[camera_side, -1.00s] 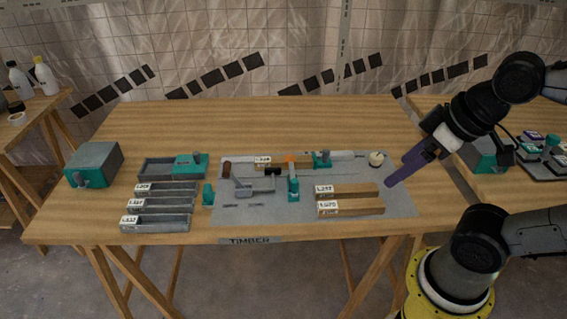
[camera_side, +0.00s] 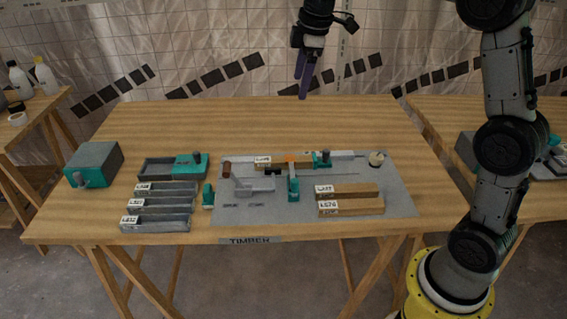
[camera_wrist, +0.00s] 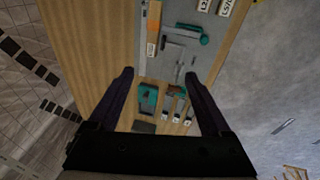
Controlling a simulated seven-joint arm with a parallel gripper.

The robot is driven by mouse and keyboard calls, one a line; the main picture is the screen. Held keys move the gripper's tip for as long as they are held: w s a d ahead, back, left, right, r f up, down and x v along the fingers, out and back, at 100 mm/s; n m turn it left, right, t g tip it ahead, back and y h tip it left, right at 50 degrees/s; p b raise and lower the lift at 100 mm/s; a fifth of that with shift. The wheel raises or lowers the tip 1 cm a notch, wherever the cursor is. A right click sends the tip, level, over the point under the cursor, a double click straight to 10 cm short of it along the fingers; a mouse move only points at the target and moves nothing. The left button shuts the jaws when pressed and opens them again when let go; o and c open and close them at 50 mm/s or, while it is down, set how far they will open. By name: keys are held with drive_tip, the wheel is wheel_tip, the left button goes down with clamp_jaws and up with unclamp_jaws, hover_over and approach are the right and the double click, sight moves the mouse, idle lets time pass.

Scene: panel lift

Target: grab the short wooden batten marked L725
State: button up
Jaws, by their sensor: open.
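Two short wooden battens with white labels lie on the grey mat: a rear one (camera_side: 355,191) and a front one (camera_side: 358,208). A third labelled wooden piece (camera_side: 292,164) sits in the fixture behind them. The labels are too small to read surely, so I cannot tell which is L725. In the wrist view, the ends of two labelled battens show at the top edge, and the fixture piece (camera_wrist: 152,31) is at top centre. My gripper (camera_side: 303,93) is open and empty, high above the table's back edge, apart from all battens. Its fingers also show in the wrist view (camera_wrist: 160,76).
Several labelled grey trays (camera_side: 160,210) stand at the left of the table (camera_side: 270,120). A grey and teal box (camera_side: 93,165) is at far left. The table's back strip is clear.

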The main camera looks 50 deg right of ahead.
drive_tip(key=w+d+f+g, duration=0.2)
drive_tip(key=w+d+f, duration=0.3)
drive_tip(key=f, duration=0.5)
hover_over(296, 158)
wheel_tip(296, 158, down, 6)
drive_tip(key=f, duration=0.1)
drive_tip(key=shift+m+g, duration=0.3)
drive_tip(key=shift+g, duration=0.1)
wheel_tip(296, 158, down, 6)
drive_tip(key=shift+s+a+f, duration=0.1)
drive_tip(key=shift+a+f, duration=0.05)
drive_tip(key=shift+f, duration=3)
clamp_jaws()
